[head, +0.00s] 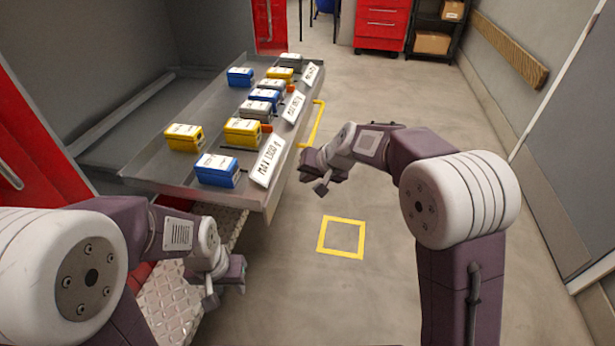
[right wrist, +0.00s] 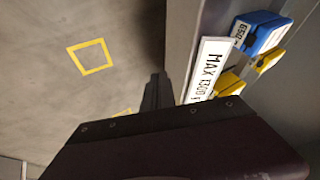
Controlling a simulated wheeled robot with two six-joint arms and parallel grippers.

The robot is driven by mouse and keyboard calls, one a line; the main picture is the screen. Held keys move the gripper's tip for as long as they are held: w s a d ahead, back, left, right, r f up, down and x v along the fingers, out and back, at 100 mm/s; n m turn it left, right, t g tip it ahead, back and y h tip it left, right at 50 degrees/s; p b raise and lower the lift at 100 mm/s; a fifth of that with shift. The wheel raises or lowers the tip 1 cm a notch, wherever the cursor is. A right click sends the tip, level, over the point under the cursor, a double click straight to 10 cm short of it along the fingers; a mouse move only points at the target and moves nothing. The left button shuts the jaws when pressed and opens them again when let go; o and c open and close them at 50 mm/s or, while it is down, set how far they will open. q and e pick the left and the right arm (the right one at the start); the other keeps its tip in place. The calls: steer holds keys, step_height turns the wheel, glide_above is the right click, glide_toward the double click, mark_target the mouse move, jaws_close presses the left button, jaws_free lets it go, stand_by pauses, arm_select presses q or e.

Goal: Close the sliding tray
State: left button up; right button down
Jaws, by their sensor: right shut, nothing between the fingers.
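The grey sliding tray (head: 170,186) stands pulled out to the right of its dark bay and carries several blue, yellow and grey boxes. White labels line its right edge; one also shows in the right wrist view (right wrist: 207,68). A yellow handle (head: 319,124) sticks out from that edge. My right gripper (head: 316,184) is shut and empty just outside the tray's right edge, nearer to me than the handle and apart from it. My left gripper (head: 224,291) hangs over the near side, above a metal tread plate; its finger gap is unclear.
A yellow square (head: 342,237) is marked on the bare floor right of the tray. Red cabinets stand at the left and a red drawer unit (head: 382,25) at the back. A dark shelf with cartons and a wall are at the right. The aisle floor is clear.

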mark_target(281, 183)
steer(key=shift+w+a+f, duration=0.5)
steer(key=shift+a+f, duration=0.15)
steer(key=shift+a, duration=0.3)
steer(key=shift+w+a+f, duration=0.5)
steer(key=shift+a+f, duration=0.15)
steer(key=shift+a, duration=0.3)
steer(key=shift+w+a+f, duration=0.5)
steer(key=shift+a+f, duration=0.15)
steer(key=shift+a, duration=0.3)
steer(key=shift+a, duration=0.1)
